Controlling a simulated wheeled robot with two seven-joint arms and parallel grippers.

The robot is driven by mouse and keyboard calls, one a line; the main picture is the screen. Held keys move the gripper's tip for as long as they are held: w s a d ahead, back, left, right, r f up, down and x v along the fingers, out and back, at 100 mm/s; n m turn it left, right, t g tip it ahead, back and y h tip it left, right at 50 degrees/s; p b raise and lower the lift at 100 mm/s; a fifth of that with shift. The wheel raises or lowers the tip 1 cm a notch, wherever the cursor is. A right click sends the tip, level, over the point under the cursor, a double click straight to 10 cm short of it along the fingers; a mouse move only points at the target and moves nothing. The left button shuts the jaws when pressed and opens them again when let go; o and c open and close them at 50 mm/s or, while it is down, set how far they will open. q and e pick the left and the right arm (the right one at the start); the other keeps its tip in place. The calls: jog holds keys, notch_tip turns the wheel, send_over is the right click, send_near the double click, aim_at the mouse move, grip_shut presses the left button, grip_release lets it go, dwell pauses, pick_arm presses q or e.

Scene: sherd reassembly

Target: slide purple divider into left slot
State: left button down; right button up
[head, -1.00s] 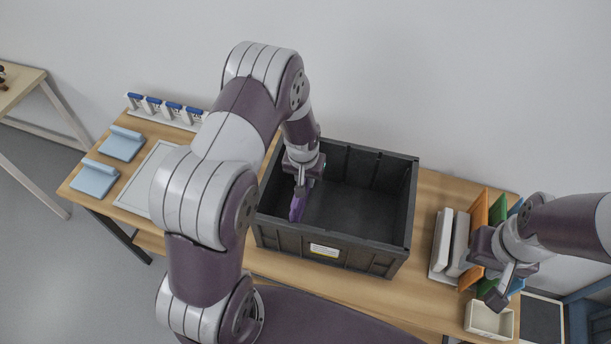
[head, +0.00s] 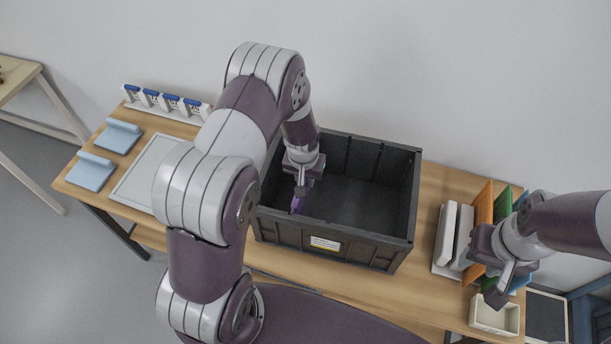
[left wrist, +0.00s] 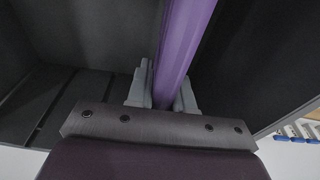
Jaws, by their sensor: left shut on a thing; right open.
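The purple divider (head: 299,203) is inside the black crate (head: 333,238), in its left part. My left gripper (head: 302,188) reaches down into the crate and is shut on the divider's upper edge. In the left wrist view the divider (left wrist: 182,45) runs between the two grey fingers (left wrist: 162,90), with the dark crate walls around it. The divider's lower edge and the left slot are hidden, so I cannot tell whether it sits in the slot. My right gripper (head: 498,288) is open and empty, above the right end of the table.
Orange and green panels (head: 482,210) stand in a rack beside white blocks (head: 446,235) at right. A small cream tray (head: 494,318) is in front. The crate's right part is empty.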

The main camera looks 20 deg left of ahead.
pick_arm(q)
jog(key=shift+f+b, duration=0.8)
jog(key=shift+f, duration=0.4)
jog(key=c, duration=0.9)
grip_release()
jog(key=r, duration=0.4)
jog(key=s+r, duration=0.1)
jog(key=r, duration=0.3)
jog(key=s+r+b, duration=0.1)
jog(key=r, duration=0.3)
jog(key=shift+d+r, duration=0.15)
jog(key=shift+r, duration=0.15)
jog(key=shift+w, duration=0.1)
